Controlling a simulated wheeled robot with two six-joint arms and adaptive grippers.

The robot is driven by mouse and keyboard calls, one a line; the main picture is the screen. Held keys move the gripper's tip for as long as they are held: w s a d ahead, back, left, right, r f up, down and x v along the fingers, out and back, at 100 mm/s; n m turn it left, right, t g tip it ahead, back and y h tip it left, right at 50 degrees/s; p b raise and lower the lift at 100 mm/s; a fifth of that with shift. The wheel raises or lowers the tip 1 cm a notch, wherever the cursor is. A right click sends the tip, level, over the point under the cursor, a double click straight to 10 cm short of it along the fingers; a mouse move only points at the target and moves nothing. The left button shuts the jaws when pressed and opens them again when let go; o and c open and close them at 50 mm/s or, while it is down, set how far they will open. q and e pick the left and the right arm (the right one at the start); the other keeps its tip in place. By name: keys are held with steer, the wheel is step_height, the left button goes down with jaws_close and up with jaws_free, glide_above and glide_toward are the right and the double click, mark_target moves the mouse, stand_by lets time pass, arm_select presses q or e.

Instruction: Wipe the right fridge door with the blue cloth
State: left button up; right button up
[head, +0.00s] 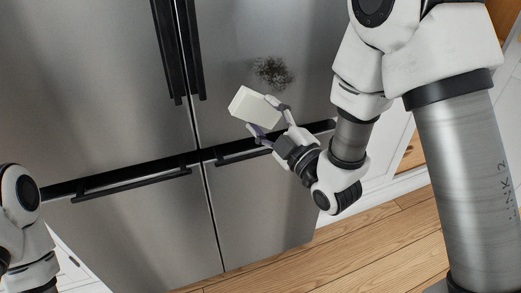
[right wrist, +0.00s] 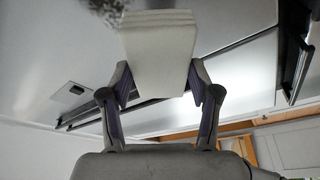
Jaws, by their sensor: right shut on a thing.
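My right gripper (head: 268,118) is shut on a white, layered block (head: 253,105), which looks like a folded cloth or sponge; I see no blue cloth. The block also shows between the fingers in the right wrist view (right wrist: 158,45). The right fridge door (head: 235,45) is brushed steel with a dark, speckled smudge (head: 271,71) on it. The block is just below and left of the smudge in the head view; I cannot tell whether it touches the door. In the right wrist view the smudge (right wrist: 105,8) is partly cut off at the top. My left gripper is out of view.
Long black handles (head: 178,50) run down between the upper doors. Black horizontal handles (head: 130,185) sit on the lower drawers, close below my right gripper. White cabinets (head: 385,150) stand at the right. The wooden floor (head: 370,240) is clear in front.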

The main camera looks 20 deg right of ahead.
steer(key=shift+s+d+r, duration=0.1)
steer(key=shift+s+r, duration=0.1)
steer(key=shift+r, duration=0.15)
steer(key=shift+w+r+p, duration=0.15)
steer(key=shift+w+p, duration=0.05)
steer(key=shift+p, duration=0.1)
steer(key=w+p, duration=0.1)
steer(key=w, duration=0.4)
steer(key=shift+w+f, duration=0.2)
steer(key=shift+w, duration=0.2)
steer(key=shift+w, duration=0.95)
